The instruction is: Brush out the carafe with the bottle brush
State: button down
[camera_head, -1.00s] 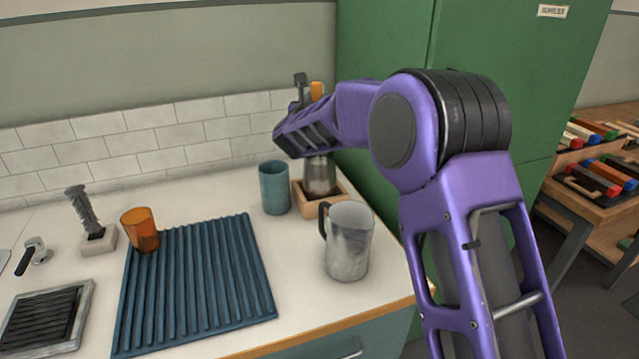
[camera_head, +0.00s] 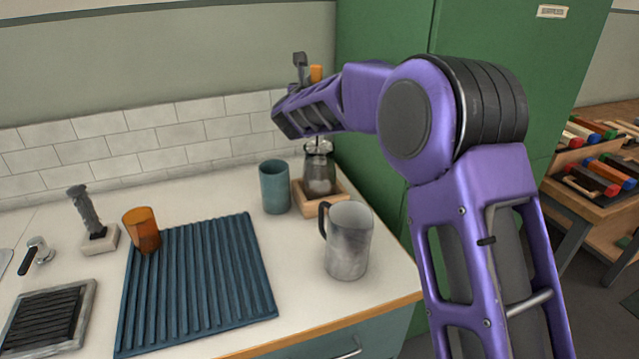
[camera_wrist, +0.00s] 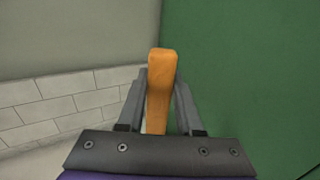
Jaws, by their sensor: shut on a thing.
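My gripper (camera_wrist: 160,88) is shut on the orange handle of the bottle brush (camera_wrist: 160,75), with one finger on each side. A thin shaft shows below my wrist, over the mouth of a grey, narrow-necked carafe (camera_head: 319,178). The carafe stands upright in a small wooden tray (camera_head: 327,205). Whether any bristles are inside the carafe I cannot tell.
A teal cup (camera_head: 274,187) stands close left of the tray, and a metal pitcher (camera_head: 347,245) in front. A green cabinet (camera_head: 385,160) bounds the right; the tiled wall (camera_head: 150,145) is behind.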

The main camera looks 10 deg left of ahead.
jog(key=shift+f+b, duration=0.3)
jog(key=shift+f, duration=1.85)
jog(key=shift+w, duration=0.1)
jog(key=shift+w+d, duration=0.2)
jog(key=shift+w, duration=0.1)
jog(key=shift+d, duration=0.55)
jog(key=shift+r, duration=0.1)
